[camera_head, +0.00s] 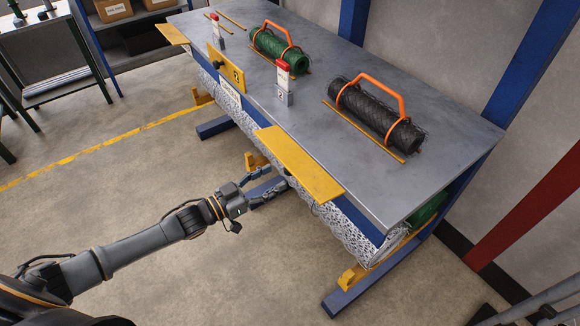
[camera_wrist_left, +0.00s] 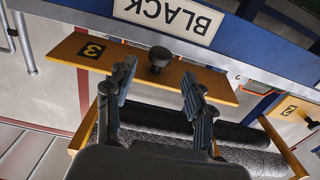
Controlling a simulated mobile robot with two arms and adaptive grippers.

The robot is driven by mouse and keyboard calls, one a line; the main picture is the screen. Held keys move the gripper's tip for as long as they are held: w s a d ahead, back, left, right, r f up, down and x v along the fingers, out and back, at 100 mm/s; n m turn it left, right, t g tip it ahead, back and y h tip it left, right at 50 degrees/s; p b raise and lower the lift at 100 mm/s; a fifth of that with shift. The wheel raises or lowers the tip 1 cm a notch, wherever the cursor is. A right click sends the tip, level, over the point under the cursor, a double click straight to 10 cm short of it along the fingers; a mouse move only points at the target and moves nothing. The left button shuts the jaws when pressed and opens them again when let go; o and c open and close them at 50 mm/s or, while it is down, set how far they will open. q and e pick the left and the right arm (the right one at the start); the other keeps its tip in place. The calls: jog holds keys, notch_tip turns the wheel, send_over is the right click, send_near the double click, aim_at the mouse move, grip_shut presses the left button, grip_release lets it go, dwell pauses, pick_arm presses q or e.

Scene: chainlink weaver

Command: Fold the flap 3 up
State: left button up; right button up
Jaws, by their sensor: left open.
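Flap 3 (camera_head: 298,163) is a yellow plate sticking out about level from the bench's front edge, its plain top showing in the head view. In the left wrist view, flap 3 (camera_wrist_left: 222,90) shows its number 3 and a black knob (camera_wrist_left: 159,57). My left gripper (camera_head: 276,178) is open, below and in front of the flap. In the left wrist view the knob appears between the fingertips of my left gripper (camera_wrist_left: 158,70); I cannot tell whether they touch. My right gripper is not in view.
Flap 2 (camera_head: 228,68) stands upright; another yellow flap (camera_head: 172,34) sticks out level. Green (camera_head: 273,45) and black (camera_head: 375,112) mesh rolls with orange handles lie on the bench (camera_head: 420,185). Grey mesh (camera_head: 350,232) hangs below. Floor in front is mostly clear.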

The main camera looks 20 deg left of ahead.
aim_at(285, 172)
pick_arm(q)
jog(key=x, duration=0.6)
jog(key=shift+w+d, duration=0.2)
grip_shut()
